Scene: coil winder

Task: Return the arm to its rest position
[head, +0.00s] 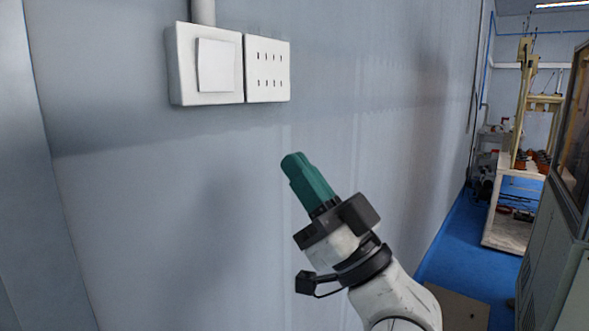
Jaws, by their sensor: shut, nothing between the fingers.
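My gripper (292,162) shows near the middle of the head view, with green fingers on a dark body. The fingers are together with nothing between them, and they point up and to the left. My white arm comes up from the bottom right behind it. The gripper is in front of the pale wall (130,210), below and to the right of a wall switch (216,66) and a socket plate (267,68). It looks apart from both. How far the fingertips are from the wall is hard to tell.
A grey cabinet (552,235) stands at the right edge. Farther back, a shelf unit (507,228) holds several items on the blue floor (462,248). A pipe (203,10) runs up from the switch.

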